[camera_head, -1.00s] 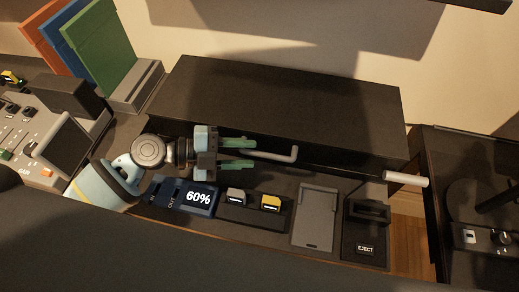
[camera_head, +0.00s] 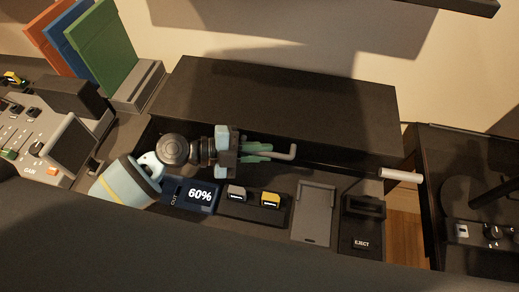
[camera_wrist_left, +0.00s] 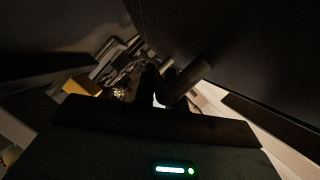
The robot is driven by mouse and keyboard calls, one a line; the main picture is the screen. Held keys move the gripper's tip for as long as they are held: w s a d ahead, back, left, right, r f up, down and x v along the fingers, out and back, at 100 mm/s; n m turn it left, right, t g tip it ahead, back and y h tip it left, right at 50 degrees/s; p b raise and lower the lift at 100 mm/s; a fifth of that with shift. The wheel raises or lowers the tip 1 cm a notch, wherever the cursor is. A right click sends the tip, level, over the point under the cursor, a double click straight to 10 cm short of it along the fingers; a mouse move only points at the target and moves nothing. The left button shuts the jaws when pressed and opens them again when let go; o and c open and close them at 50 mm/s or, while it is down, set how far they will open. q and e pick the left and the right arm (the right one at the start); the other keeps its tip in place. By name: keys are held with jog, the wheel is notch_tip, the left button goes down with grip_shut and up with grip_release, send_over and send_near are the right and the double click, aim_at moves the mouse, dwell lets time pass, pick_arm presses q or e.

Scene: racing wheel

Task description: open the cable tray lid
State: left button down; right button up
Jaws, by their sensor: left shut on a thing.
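The long dark cable tray lid (camera_head: 290,95) spans the desk's back in the head view. A dark gap runs below its front edge. A grey bent handle (camera_head: 289,153) sticks out at that edge. My left gripper (camera_head: 258,152) comes in from the left and is shut on the handle, its green fingers close together around the bar's left part. The wrist view is very dark; a dark bar (camera_wrist_left: 187,80) shows near its middle, and the grip itself is hard to make out. My right gripper is not in view.
Below the gripper lie a 60% display (camera_head: 198,194), a yellow switch (camera_head: 270,199), a grey plate (camera_head: 314,212) and an eject block (camera_head: 362,225). A pale rod (camera_head: 401,174) sticks out at the right. Coloured binders (camera_head: 100,45) stand at the back left.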

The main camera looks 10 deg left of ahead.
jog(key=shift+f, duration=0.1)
